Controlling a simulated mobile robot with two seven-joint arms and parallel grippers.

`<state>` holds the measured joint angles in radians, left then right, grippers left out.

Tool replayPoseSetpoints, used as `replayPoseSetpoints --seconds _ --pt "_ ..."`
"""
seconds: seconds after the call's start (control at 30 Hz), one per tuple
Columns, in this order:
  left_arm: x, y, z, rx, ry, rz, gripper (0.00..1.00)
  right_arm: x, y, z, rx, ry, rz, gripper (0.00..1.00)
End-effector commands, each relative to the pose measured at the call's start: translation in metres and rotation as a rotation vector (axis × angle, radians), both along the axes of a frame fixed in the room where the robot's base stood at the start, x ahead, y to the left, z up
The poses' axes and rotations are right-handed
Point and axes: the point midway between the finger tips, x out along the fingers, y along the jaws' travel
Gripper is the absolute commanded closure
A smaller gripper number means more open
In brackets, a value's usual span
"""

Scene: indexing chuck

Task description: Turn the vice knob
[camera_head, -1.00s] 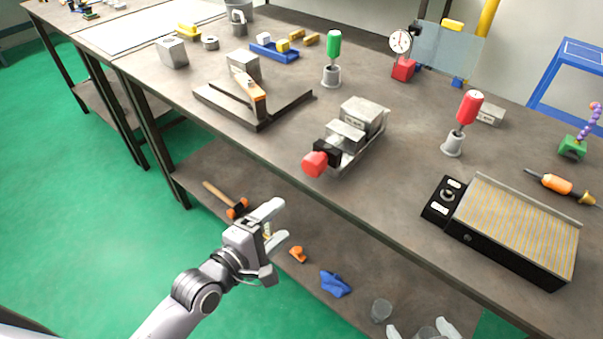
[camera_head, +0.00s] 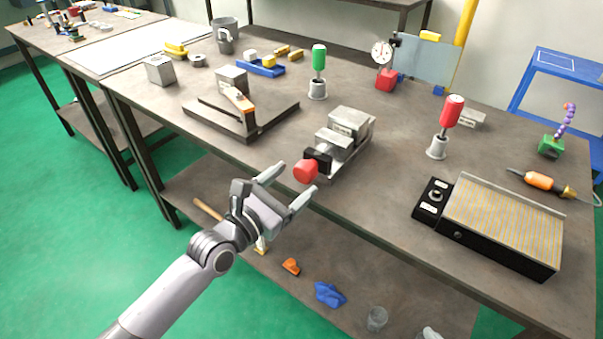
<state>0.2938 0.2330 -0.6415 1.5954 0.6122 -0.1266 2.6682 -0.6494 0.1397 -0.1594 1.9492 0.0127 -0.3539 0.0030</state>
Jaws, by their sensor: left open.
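The vice (camera_head: 341,134) is a grey metal block assembly near the front edge of the workbench, in the middle of the view. Its red knob (camera_head: 306,171) sticks out past the bench's front edge, on a black collar. My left gripper (camera_head: 293,183) is open, with its two fingers pointing up and right toward the knob. The fingertips appear close to the knob, one to its left and one below it. I cannot tell whether they touch it. Only a pale fingertip of my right gripper (camera_head: 430,333) seems to show at the bottom edge.
A black box with a ribbed top (camera_head: 505,222) stands right of the vice. A red-handled tool (camera_head: 445,127) and a green-handled tool (camera_head: 318,72) stand behind. A grey plate with an orange-handled piece (camera_head: 240,100) lies to the left. The lower shelf (camera_head: 345,262) holds loose items.

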Motion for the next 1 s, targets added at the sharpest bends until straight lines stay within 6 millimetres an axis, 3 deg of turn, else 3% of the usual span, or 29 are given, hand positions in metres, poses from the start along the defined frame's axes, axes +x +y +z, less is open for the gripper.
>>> replayPoseSetpoints --seconds 0.3,0.67,0.7,0.87,1.0 --pt "0.026 -0.021 0.0 0.001 -0.002 0.0 0.26 0.0 0.0 0.0 0.0 0.0 0.0 0.0" --pt "0.03 -0.024 0.0 0.002 -0.001 0.0 0.26 0.0 0.0 0.0 0.0 0.0 0.0 0.0" --pt "0.03 -0.024 0.0 0.002 -0.001 0.0 0.3 0.0 0.0 0.0 0.0 0.0 0.0 0.0" --pt "0.03 -0.023 0.0 0.002 -0.001 0.0 0.82 0.0 0.0 0.0 0.0 0.0 0.0 0.0" --pt "0.029 -0.023 0.0 0.003 -0.002 0.0 0.82 0.0 0.0 0.0 0.0 0.0 0.0 0.0"
